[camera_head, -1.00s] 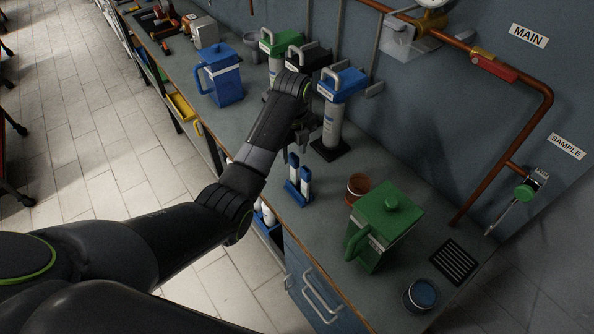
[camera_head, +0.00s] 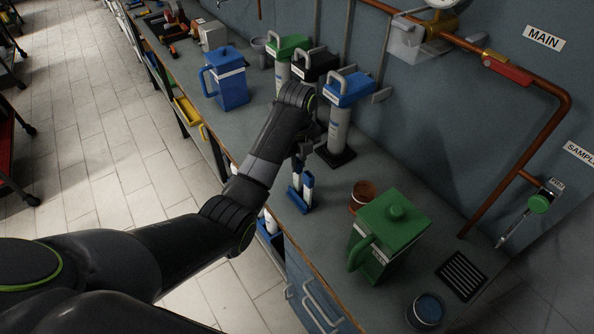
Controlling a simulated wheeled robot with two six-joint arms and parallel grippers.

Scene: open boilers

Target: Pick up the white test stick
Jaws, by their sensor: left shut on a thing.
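Two white test sticks with blue parts stand in a small blue holder (camera_head: 296,201) near the front edge of the bench. My left gripper (camera_head: 299,163) reaches down over the holder and is shut on the top of the left test stick (camera_head: 296,181). The fingers hide the top of that stick, and its lower end is still at the holder. The other test stick (camera_head: 308,181) stands just to the right. My right gripper is out of view.
A blue-topped dispenser (camera_head: 339,125) stands close behind the gripper. A brown cup (camera_head: 362,194) and a green jug (camera_head: 389,236) are to the right. A blue jug (camera_head: 226,78) is to the left. Copper pipes (camera_head: 540,150) run along the wall.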

